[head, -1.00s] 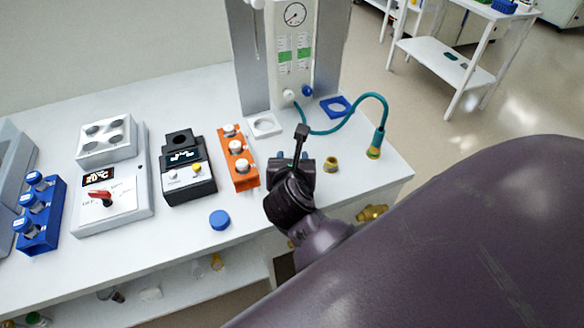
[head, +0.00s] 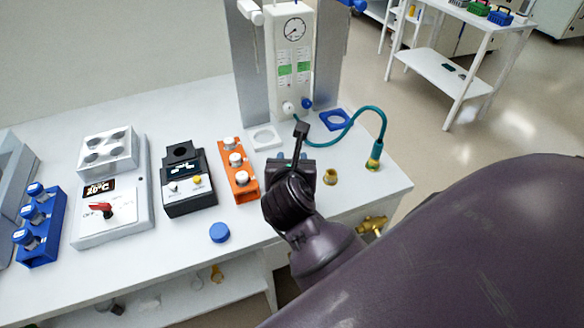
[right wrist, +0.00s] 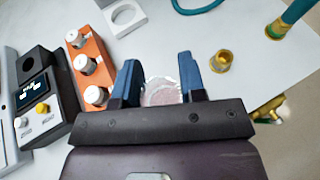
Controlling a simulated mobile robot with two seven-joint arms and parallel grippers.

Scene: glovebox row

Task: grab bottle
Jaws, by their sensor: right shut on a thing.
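My right gripper (head: 283,158) is over the bench, right of the orange rack. In the right wrist view its two blue fingers (right wrist: 159,72) are closed on a clear round bottle (right wrist: 161,92). The bottle looks uncapped, with a pinkish tint inside. Its lower part is hidden behind the gripper body, and I cannot tell whether it touches the bench. A loose blue cap (head: 220,232) lies on the bench to the left of my right arm. My left gripper is not in view.
The orange rack (head: 239,172) holds white-capped vials. A black device (head: 188,182), a hotplate-like unit (head: 125,205) and a blue bottle rack (head: 42,228) stand further left. A brass-coloured cup (head: 330,177) and a teal hose (head: 384,130) are at right. A gauge column (head: 290,60) stands behind.

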